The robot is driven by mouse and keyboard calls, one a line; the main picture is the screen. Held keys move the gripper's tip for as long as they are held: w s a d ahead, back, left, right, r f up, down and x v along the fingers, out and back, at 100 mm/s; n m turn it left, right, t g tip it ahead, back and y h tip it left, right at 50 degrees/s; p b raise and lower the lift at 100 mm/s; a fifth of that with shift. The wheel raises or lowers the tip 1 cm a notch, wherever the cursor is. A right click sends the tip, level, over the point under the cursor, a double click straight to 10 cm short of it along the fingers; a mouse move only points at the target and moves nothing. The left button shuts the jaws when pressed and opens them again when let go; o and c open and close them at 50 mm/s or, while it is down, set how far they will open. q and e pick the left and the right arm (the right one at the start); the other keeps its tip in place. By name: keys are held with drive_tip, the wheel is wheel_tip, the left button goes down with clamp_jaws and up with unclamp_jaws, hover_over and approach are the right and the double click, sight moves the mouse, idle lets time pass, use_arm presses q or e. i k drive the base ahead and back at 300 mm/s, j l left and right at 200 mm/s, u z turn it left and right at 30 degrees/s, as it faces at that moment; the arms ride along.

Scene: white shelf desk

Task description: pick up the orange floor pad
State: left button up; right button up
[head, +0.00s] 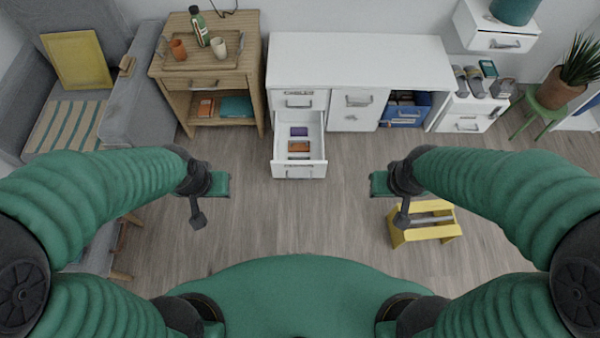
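I see no orange pad on the visible floor (300,225). A small orange-brown flat item (298,147) lies in the open white drawer (300,172), near a purple item (299,131); I cannot tell what either is. My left gripper (205,198) hangs above the floor, left of the drawer. My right gripper (393,197) hangs to the right of the drawer, close to the yellow step stool. Both grippers are small and dark, seen from above, and their finger gap is unclear. Nothing is visibly held.
A wooden cabinet (206,72) with a tray, bottle and cups stands at the back left. The white desk (360,58) is behind the open drawer. A yellow step stool (424,223) stands at the right. A grey armchair is at the left. The middle floor is clear.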

sight(294, 145)
drive_tip(key=z, duration=1.15)
drive_tip(key=k+j, duration=0.15)
drive_tip(key=k, duration=0.25)
